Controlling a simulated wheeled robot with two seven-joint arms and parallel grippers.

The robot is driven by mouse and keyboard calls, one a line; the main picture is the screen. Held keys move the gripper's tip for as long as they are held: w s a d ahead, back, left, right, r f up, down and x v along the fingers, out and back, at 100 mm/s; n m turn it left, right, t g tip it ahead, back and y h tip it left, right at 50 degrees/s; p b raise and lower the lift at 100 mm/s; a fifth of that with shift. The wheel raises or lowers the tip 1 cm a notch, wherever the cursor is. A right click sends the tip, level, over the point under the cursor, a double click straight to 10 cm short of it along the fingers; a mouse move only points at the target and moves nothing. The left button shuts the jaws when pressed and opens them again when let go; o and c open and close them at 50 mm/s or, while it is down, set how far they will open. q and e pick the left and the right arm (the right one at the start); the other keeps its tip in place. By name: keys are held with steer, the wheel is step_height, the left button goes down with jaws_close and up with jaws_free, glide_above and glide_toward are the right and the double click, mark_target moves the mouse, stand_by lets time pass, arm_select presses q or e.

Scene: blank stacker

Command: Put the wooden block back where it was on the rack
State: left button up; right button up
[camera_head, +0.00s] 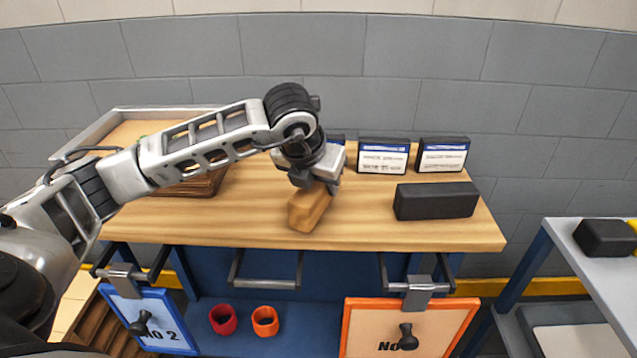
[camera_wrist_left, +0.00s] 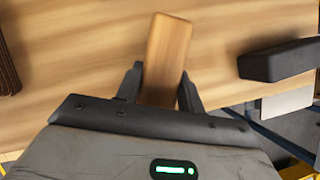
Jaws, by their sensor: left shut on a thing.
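The wooden block (camera_head: 307,209) is a light brown oblong over the middle of the wooden tabletop. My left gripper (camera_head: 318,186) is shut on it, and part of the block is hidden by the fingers. In the left wrist view the block (camera_wrist_left: 166,50) sticks out beyond the fingers of my left gripper (camera_wrist_left: 163,88). I cannot tell whether the block touches the tabletop. A wooden rack or tray (camera_head: 192,185) stands on the left of the table, partly hidden behind my left arm. My right gripper does not show.
A black block (camera_head: 436,201) lies on the table right of the gripper, also in the left wrist view (camera_wrist_left: 278,62). Two labelled boxes (camera_head: 383,157) (camera_head: 443,155) stand behind it. Red and orange rings (camera_head: 223,319) (camera_head: 265,321) sit below. A side table (camera_head: 585,260) stands right.

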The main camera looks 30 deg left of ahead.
arm_select(q)
steer(key=shift+f, duration=0.5)
steer(key=o, duration=1.2)
steer(key=shift+c, duration=0.2)
